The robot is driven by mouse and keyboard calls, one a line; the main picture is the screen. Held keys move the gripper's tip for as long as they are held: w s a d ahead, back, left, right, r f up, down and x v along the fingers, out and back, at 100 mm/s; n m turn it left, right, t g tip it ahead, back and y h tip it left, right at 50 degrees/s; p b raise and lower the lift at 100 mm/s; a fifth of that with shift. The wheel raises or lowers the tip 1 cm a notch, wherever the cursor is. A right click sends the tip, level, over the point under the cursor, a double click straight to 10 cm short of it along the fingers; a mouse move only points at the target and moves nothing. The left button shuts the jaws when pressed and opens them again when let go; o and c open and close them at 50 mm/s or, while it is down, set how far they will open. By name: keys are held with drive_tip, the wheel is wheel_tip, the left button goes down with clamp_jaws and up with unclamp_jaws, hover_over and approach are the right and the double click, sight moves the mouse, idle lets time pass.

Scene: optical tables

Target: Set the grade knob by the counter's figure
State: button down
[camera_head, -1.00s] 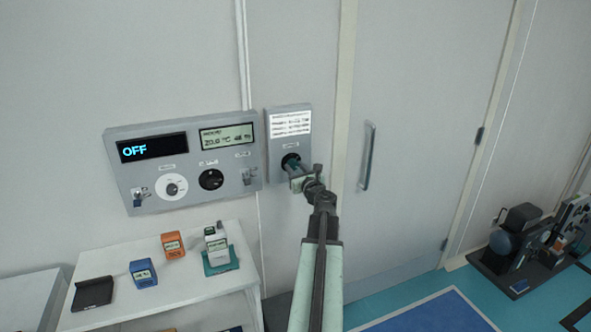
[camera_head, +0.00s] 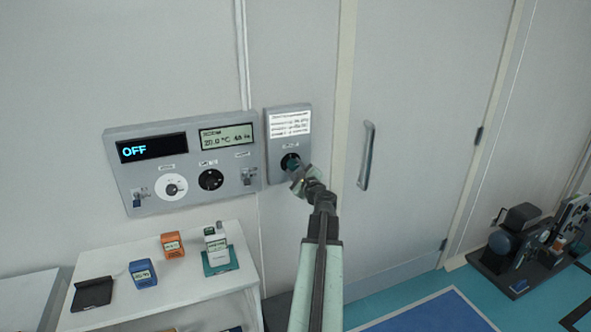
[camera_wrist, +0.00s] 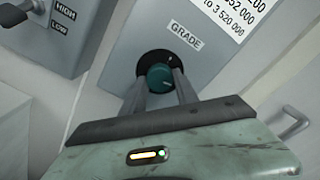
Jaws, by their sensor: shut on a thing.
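The grade knob (camera_wrist: 160,77) is a round teal knob with a pale mark, on a black dial below the GRADE label in the wrist view. It sits on a small grey wall box (camera_head: 271,150) with a white printed notice (camera_head: 290,124). My gripper (camera_wrist: 160,85) has its two fingers on either side of the knob and is shut on it. In the head view my gripper (camera_head: 296,172) reaches the knob and partly covers it. The wider grey panel (camera_head: 150,160) to the left has a dark display (camera_head: 152,148) reading OFF and a pale LCD (camera_head: 226,136) with small text.
A white shelf (camera_head: 190,285) below the panel holds orange (camera_head: 172,245) and blue (camera_head: 143,273) small devices, a teal-based device (camera_head: 218,257) and a black tray (camera_head: 92,293). A door with a grey handle (camera_head: 367,155) is to the right. The wrist view shows a HIGH/LOW switch (camera_wrist: 24,12).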

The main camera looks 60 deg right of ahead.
drive_tip(key=shift+d+n, duration=0.1)
drive_tip(key=shift+n, duration=1.4)
drive_tip(key=c, duration=0.9)
unclamp_jaws()
drive_tip(key=shift+c, duration=0.2)
drive_tip(key=v, duration=0.8)
drive_tip(key=shift+w, duration=0.1)
